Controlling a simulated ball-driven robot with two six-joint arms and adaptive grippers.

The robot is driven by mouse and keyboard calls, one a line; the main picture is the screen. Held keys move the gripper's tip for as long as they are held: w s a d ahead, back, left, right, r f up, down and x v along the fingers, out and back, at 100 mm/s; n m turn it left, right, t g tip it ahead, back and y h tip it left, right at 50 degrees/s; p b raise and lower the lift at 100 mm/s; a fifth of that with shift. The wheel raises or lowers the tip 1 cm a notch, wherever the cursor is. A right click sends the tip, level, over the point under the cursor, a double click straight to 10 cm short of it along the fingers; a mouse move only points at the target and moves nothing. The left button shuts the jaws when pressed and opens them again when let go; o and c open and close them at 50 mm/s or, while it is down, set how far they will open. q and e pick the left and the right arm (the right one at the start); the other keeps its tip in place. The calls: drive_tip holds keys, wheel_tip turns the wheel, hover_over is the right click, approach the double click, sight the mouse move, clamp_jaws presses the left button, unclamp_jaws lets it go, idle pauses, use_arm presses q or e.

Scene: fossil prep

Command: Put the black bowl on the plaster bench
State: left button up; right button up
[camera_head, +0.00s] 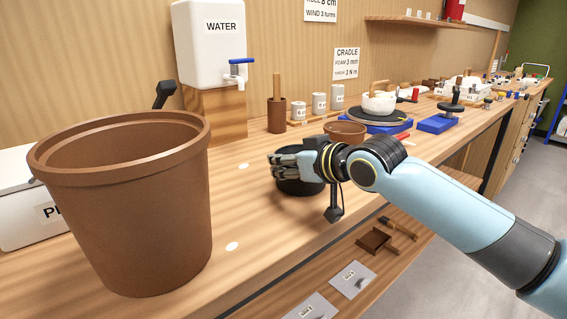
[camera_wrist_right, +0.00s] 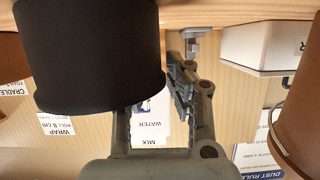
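The black bowl (camera_head: 300,186) is at the wooden bench (camera_head: 262,222), near its front edge. In the right wrist view the bowl (camera_wrist_right: 88,55) fills the upper left, and its base is out of frame. I cannot tell whether it rests on the bench or is slightly raised. My right gripper (camera_head: 287,160) is over the bowl's left side in the head view. In the wrist view one finger (camera_wrist_right: 187,85) lies just beside the bowl's wall. The other finger is mostly hidden behind the bowl. A gap shows between the fingers; contact with the wall is unclear. My left gripper is not in view.
A large brown bin (camera_head: 130,210) stands at front left, before a white box (camera_head: 28,215). A water tank (camera_head: 208,45) stands behind. A wooden-handled brown pot (camera_head: 277,115), grey cups (camera_head: 319,104) and a brown bowl (camera_head: 345,131) stand farther back. Bench surface between bin and bowl is clear.

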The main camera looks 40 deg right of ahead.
drive_tip(key=shift+o, duration=1.2)
drive_tip(key=a+p+v, duration=0.1)
drive_tip(key=p+v, duration=0.3)
drive_tip(key=v, duration=0.8)
drive_tip(key=shift+d, duration=0.45)
